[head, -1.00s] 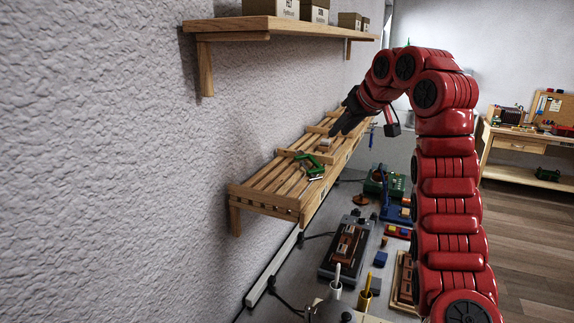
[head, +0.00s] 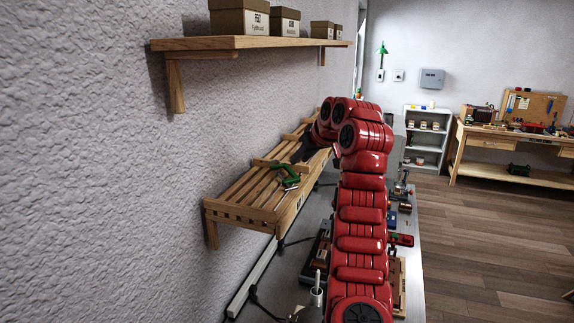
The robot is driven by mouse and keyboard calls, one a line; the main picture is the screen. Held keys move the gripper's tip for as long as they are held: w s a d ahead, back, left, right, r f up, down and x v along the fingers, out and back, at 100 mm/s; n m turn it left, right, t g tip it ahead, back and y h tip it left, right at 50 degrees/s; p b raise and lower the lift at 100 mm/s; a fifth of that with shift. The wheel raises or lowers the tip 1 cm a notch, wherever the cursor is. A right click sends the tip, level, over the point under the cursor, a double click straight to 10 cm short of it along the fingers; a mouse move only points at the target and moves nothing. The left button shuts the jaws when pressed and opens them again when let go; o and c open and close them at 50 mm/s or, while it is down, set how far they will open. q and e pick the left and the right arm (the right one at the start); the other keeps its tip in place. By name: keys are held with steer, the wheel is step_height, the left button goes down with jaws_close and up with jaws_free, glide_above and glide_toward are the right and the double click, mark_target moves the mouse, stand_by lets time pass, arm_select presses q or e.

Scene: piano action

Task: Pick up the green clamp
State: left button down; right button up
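The green clamp (head: 287,173) lies on the slatted wooden rack (head: 237,203) fixed to the wall, near the middle of its length. My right gripper (head: 305,153) is dark and sits over the rack just beyond the clamp, at the end of my red arm. It looks apart from the clamp, but the exact gap is hard to judge. My arm partly hides the gripper, and its fingers are too small and dark to show whether they are open. My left gripper is out of view.
A wooden shelf (head: 240,43) with cardboard boxes (head: 240,18) hangs above the rack. Below is a grey workbench (head: 415,270) with tools and small parts, partly hidden by my arm. A white shelf unit (head: 427,140) and another bench (head: 510,139) stand farther back, with open floor between.

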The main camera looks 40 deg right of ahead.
mark_target(291, 170)
steer(key=shift+x, duration=0.9)
steer(key=shift+w+f+p, duration=0.25)
steer(key=shift+w+p, duration=0.1)
steer(key=shift+p, duration=0.35)
steer(key=p+x, duration=0.3)
steer(key=x, duration=0.1)
steer(key=shift+f+p, duration=0.15)
steer(key=shift+p, duration=0.2)
steer(key=shift+f, duration=0.2)
jaws_close()
